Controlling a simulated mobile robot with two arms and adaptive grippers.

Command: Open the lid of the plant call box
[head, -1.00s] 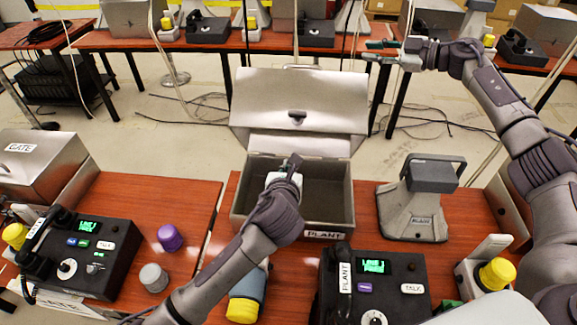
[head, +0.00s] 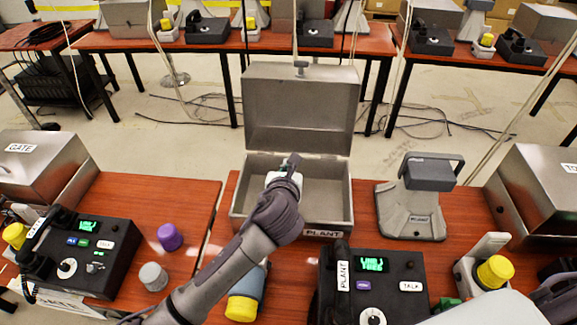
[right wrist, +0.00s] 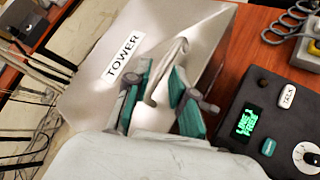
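The plant call box (head: 322,233) is a grey metal box on the middle table, labelled PLANT. Its lid (head: 300,110) stands raised at the back, showing its inner face with the handle (head: 301,66) at its top edge; the inside is visible.
The plant phone (head: 372,285) is in front of the box, with a yellow-capped cylinder (head: 246,295) to its left. A grey speaker stand (head: 415,205) is at right. The gate box (head: 30,165) and purple cylinder (head: 169,237) are at left. The floor behind the box holds cables.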

